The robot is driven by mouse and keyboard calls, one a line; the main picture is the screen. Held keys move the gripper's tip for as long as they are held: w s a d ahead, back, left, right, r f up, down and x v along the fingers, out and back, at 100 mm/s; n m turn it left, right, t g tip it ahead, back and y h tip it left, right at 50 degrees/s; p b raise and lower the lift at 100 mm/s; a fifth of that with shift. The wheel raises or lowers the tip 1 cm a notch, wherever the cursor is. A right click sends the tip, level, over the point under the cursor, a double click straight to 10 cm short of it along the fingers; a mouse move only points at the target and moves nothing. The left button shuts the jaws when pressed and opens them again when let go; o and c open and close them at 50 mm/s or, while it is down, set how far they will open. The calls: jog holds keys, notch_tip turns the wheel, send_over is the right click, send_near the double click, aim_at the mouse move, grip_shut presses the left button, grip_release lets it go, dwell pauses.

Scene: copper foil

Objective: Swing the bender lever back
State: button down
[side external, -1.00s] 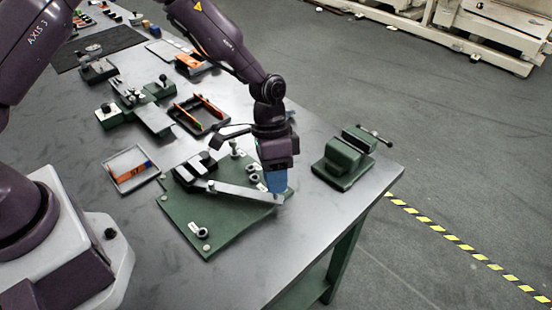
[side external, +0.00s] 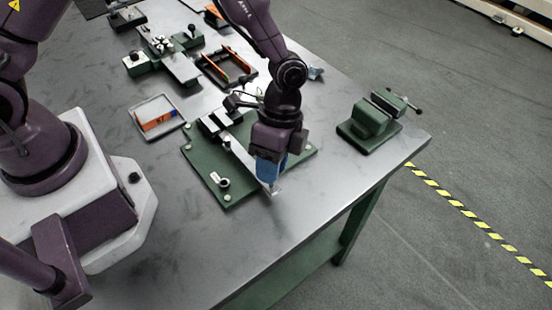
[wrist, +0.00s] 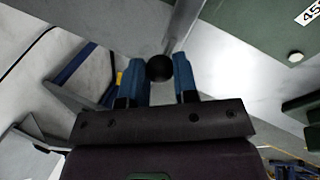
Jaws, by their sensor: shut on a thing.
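The bender is mounted on a green plate (side external: 203,168) on the bench. Its grey lever (side external: 241,153) runs from the black and grey bender head (side external: 219,122) toward the plate's front edge, and its end sticks out past that edge. My gripper (side external: 269,178), with blue fingers, points down at the lever's outer end. In the wrist view, the black ball knob (wrist: 159,68) is between the two blue fingers, which are shut on it. In the side view the fingers and wrist hide the knob and part of the plate.
A green vise (side external: 370,123) stands to the right near the bench edge. A grey tray (side external: 148,130) with an orange piece lies to the left. A dark tray with orange strips (side external: 228,67) is behind. The bench front is clear.

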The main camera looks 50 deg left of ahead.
jog(key=shift+s, duration=0.2)
jog(key=c, duration=0.9)
grip_release()
jog(key=v, duration=1.3)
jog(key=shift+w, duration=0.1)
